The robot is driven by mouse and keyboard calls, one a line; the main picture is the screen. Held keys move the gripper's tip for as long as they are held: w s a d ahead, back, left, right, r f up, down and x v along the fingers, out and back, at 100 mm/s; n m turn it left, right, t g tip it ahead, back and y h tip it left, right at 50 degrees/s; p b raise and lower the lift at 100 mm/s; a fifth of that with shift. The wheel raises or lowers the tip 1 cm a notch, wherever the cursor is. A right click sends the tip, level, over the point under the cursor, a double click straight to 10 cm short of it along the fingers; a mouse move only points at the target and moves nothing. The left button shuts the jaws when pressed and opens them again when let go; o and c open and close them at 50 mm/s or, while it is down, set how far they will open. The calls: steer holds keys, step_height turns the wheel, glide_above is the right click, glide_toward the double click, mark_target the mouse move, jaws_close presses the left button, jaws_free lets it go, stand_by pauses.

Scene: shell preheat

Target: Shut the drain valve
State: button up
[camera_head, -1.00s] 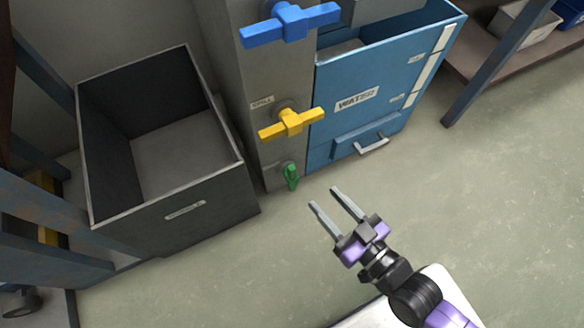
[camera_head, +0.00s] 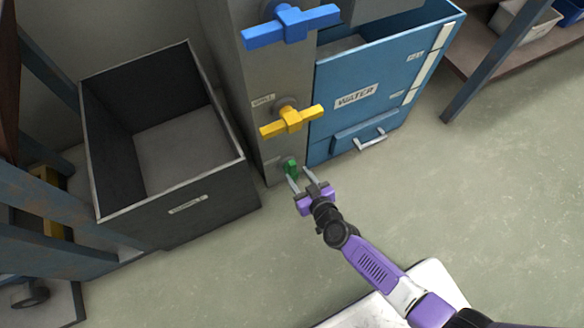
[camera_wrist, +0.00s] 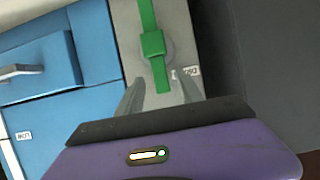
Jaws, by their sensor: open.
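The green drain valve handle (camera_head: 291,167) is low on the front of the grey column (camera_head: 277,72). My gripper (camera_head: 300,175) is open just in front of the green handle. In the wrist view its two fingers (camera_wrist: 160,82) point at the handle, one to each side of its near end. I cannot tell whether they touch it.
A yellow handle (camera_head: 291,120) and a blue handle (camera_head: 290,25) are higher on the column. A blue tank marked WATER (camera_head: 375,75) with a grey pull handle stands to the right. An open dark bin (camera_head: 180,212) stands to the left. The floor (camera_head: 470,210) at right is clear.

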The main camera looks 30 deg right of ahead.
mark_target(294, 170)
steer(key=shift+b+x, duration=1.2)
steer(key=shift+x, duration=1.5)
jaws_close()
